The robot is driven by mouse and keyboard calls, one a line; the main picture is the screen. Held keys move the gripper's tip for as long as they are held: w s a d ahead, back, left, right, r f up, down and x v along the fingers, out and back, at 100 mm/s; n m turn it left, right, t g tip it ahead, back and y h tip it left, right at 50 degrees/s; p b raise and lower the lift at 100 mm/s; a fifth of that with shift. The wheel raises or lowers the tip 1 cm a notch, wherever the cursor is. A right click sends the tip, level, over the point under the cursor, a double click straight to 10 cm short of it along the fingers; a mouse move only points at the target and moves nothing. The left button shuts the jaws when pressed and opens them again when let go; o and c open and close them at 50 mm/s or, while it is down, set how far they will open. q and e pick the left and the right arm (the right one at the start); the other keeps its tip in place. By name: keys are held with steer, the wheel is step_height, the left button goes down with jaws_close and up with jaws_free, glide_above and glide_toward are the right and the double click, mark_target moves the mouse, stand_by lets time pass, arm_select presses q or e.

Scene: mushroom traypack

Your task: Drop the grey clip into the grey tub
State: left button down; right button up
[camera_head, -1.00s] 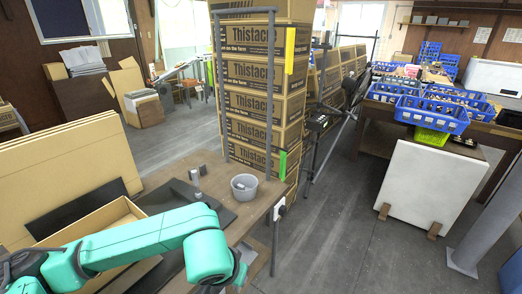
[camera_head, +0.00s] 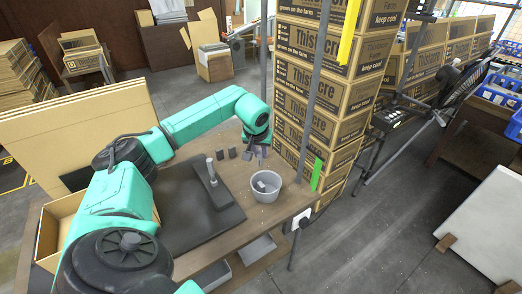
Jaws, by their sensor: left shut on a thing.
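The grey tub (camera_head: 266,191) stands on the wooden table near its right edge, upright, with a small grey piece inside. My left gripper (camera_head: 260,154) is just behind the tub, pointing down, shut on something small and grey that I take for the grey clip. The arm and fingers hide most of that piece. Small dark grey blocks (camera_head: 221,155) stand on the table left of the gripper. My right gripper is not in view.
A dark board (camera_head: 195,212) with an upright grey post lies left of the tub. A tall stack of cartons (camera_head: 318,118) with a grey frame post stands close right of the gripper. An open carton (camera_head: 52,225) is at the left.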

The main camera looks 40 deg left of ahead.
arm_select(q)
step_height(320, 180, down, 6)
steer(key=b, duration=0.5)
steer(key=shift+d, duration=0.1)
steer(key=shift+w, duration=0.1)
steer(key=c, duration=0.7)
jaws_free()
steer(key=v, duration=1.4)
steer(key=shift+r+b, duration=0.3)
steer(key=shift+b, duration=0.05)
